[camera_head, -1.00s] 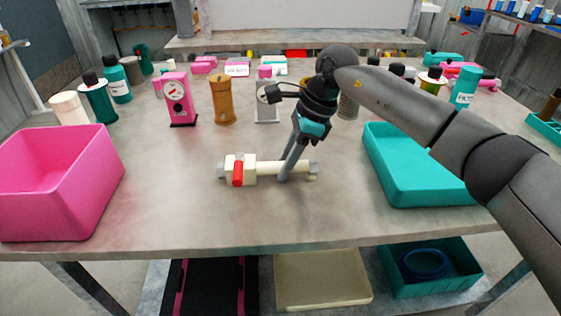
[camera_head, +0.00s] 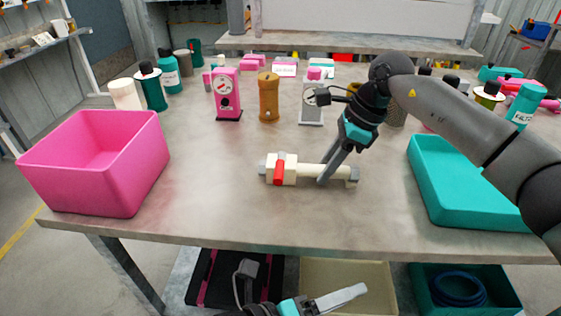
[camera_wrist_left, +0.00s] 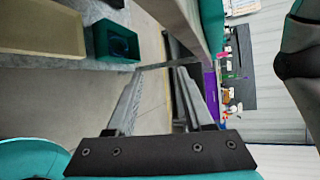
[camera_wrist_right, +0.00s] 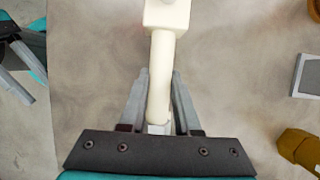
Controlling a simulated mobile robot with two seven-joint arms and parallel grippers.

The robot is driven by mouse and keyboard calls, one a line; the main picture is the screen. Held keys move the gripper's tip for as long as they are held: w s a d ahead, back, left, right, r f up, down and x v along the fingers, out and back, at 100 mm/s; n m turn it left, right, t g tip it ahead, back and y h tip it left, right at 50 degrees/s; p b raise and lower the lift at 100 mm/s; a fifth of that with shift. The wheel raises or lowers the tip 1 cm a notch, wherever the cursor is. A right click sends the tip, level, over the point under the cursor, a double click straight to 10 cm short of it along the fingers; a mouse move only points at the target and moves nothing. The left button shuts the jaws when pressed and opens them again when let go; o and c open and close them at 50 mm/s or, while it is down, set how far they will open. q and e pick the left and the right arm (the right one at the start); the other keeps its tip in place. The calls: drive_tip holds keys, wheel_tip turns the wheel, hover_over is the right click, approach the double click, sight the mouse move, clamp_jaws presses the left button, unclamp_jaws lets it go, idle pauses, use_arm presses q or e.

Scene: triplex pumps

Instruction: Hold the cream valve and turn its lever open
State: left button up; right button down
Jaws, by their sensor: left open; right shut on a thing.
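The cream valve (camera_head: 310,171) lies on the grey table, its pipe running left to right, with grey ends and a red lever (camera_head: 279,173) near its left end. My right gripper (camera_head: 324,178) is shut on the pipe right of the valve body. In the right wrist view the cream pipe (camera_wrist_right: 162,75) lies between both fingers. The lever is not visible in that view. My left gripper (camera_head: 352,297) is in front of and below the table's front edge, open and empty, well apart from the valve. In the left wrist view its fingers (camera_wrist_left: 157,85) have nothing between them.
A pink bin (camera_head: 95,165) stands at the left and a teal tray (camera_head: 465,195) at the right. Pink, brown and grey devices stand behind the valve. The table's front edge (camera_head: 300,252) lies between my left gripper and the valve. Table left of the valve is clear.

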use_arm(q)
drive_tip(key=s+r+m+g+h, duration=0.2)
drive_tip(key=s+m, duration=0.4)
drive_tip(key=m, duration=0.3)
drive_tip(key=w+a+r+t+y, duration=0.1)
drive_tip(key=w+r+t+y, duration=0.1)
drive_tip(key=w+t, duration=0.1)
drive_tip(key=w+a+r+t+y, duration=0.2)
drive_tip(key=w+t+y, duration=0.1)
drive_tip(key=w+t, duration=0.1)
drive_tip(key=w+a+r+t+y, duration=0.1)
drive_tip(key=w+r+t+y, duration=0.1)
drive_tip(key=w+t+y, duration=0.1)
drive_tip(key=shift+w+a, duration=0.4)
drive_tip(key=shift+w, duration=0.35)
drive_tip(key=n+t+y, duration=0.3)
drive_tip(key=y, duration=0.3)
approach(281, 159)
drive_tip(key=shift+s+d+f, duration=0.15)
drive_tip(key=shift+s, duration=0.4)
drive_tip(key=shift+s+d+f, duration=0.1)
drive_tip(key=shift+s+f, duration=0.05)
drive_tip(key=shift+s, duration=0.4)
drive_tip(key=shift+w+a+r, duration=0.1)
drive_tip(key=shift+w+a, duration=0.1)
drive_tip(key=shift+a, duration=0.05)
drive_tip(key=w, duration=1.1)
drive_tip(key=shift+w, duration=0.35)
drive_tip(key=shift+c, duration=0.4)
clamp_jaws()
